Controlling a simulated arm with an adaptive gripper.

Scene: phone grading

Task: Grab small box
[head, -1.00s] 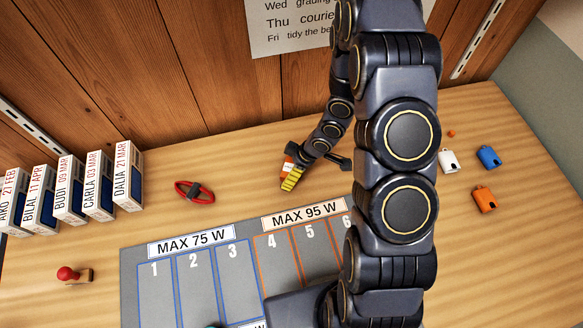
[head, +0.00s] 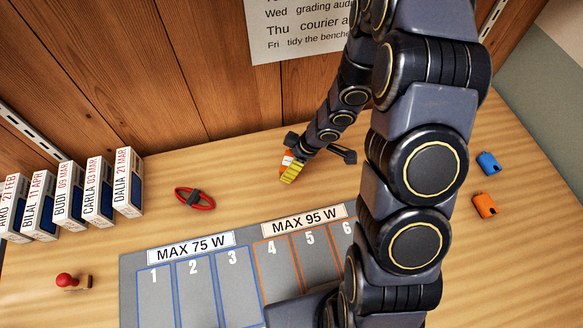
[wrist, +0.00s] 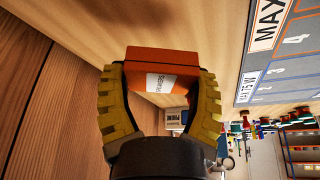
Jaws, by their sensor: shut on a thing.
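A small orange box (wrist: 150,60) with a white label sits between the yellow ridged fingers of my gripper (wrist: 160,82) in the wrist view. Both fingers touch its sides. In the head view my gripper (head: 291,172) is at the back of the bench, above the MAX 95 W sign, and only a little of the orange box (head: 286,160) shows beside the fingers. I cannot tell whether the box touches the bench.
A grey mat (head: 135,290) with numbered slots lies in front. Upright white boxes (head: 70,190) stand at left. A red-black looped item (head: 195,198), a red stamp (head: 68,281), a blue tag (head: 489,163) and an orange tag (head: 484,206) lie on the bench.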

